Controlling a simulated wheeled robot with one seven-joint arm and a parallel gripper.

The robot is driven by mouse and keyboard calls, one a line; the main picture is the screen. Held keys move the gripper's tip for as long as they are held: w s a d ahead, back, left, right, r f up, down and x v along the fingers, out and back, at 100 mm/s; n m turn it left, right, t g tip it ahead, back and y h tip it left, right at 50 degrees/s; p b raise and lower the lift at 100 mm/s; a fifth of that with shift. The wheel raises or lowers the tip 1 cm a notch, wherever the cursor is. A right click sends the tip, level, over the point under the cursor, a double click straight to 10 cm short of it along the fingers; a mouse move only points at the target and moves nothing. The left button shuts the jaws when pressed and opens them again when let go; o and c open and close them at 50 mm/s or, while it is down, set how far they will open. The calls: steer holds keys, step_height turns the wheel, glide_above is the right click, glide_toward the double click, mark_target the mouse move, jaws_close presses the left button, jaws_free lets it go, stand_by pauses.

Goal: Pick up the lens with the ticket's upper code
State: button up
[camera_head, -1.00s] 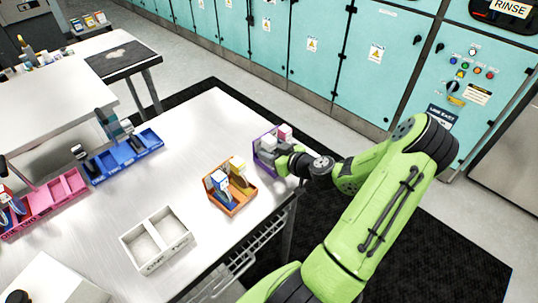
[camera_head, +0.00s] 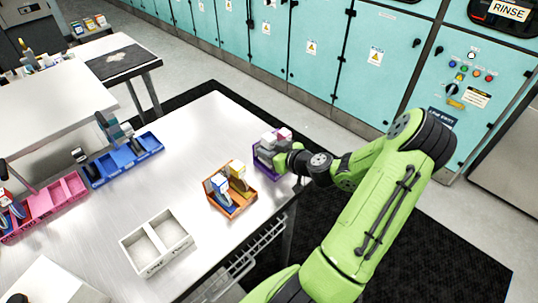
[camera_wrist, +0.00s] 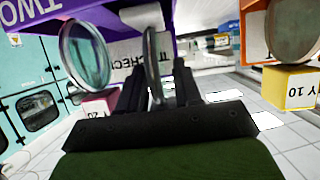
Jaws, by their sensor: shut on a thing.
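My gripper (camera_head: 283,160) is at the right side of the purple tray (camera_head: 262,163) in the head view. In the wrist view my gripper (camera_wrist: 163,80) is shut on a lens (camera_wrist: 152,62), seen nearly edge-on between the dark fingers. The purple tray (camera_wrist: 75,22) shows there with the word TWO. A second round lens (camera_wrist: 86,55) stands left of the fingers, beside a pink block (camera_wrist: 100,101). Code labels on the held lens are not readable. I cannot identify the ticket.
Left of the purple tray stands an orange tray (camera_head: 240,208) with white-and-blue and yellow pieces. A white two-part tray (camera_head: 127,254), a blue tray (camera_head: 148,153) and a pink tray (camera_head: 50,213) stand farther left. The table's middle is clear.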

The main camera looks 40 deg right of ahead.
steer(key=shift+s+r, duration=0.1)
steer(key=shift+r, duration=0.7)
steer(key=s+b, duration=0.2)
steer(key=s, duration=1.5)
steer(key=shift+s+a+f, duration=0.1)
steer(key=shift+s+f, duration=0.05)
steer(key=shift+s, duration=0.25)
